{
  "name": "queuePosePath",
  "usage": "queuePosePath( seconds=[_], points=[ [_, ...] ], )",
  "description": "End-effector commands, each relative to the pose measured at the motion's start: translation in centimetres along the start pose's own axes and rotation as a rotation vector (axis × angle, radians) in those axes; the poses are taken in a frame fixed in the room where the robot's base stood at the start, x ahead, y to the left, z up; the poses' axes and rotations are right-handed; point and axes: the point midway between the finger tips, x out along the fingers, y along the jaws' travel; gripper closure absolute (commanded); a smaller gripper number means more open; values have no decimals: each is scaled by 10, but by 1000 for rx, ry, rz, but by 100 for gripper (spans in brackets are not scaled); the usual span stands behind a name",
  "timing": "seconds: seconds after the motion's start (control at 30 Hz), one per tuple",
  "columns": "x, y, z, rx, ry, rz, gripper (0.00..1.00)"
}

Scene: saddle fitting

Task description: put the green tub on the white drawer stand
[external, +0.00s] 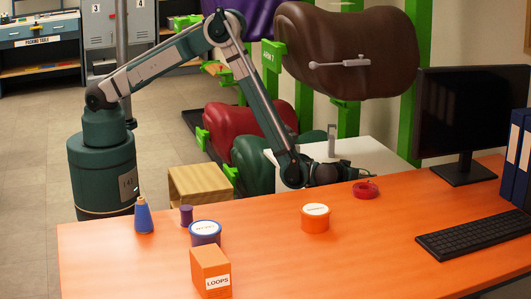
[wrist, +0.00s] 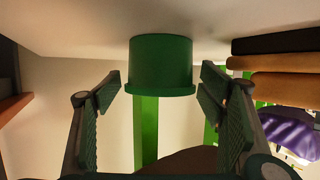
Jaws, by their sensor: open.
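The green tub (wrist: 160,65) shows in the wrist view, which looks upside down. Its base meets a pale surface along the top of the picture, and its wider rim faces down in the picture, so it appears to stand upright. My gripper (wrist: 160,92) is open, with one finger to each side of the tub and a visible gap on both sides. In the external view my gripper (external: 350,174) is low, over or beside the white drawer stand (external: 355,152), behind the orange table. I cannot make out the tub there.
The orange table (external: 380,245) holds an orange tub (external: 315,219), a red tape roll (external: 366,190), a blue tub (external: 205,233), a LOOPS box (external: 210,273), spools, a keyboard (external: 475,234) and a monitor (external: 470,110). Saddles on green racks (external: 416,100) stand behind the stand.

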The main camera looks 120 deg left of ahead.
Motion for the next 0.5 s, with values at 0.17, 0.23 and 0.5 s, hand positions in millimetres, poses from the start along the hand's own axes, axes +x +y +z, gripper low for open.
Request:
queuePosePath(
  seconds=[0.17,0.23,0.5],
  points=[
    [0,0,-1,0,0,0,31],
    [-1,0,-3,0,0,0,31],
    [-28,1,-3,0,0,1,31]
  ],
)
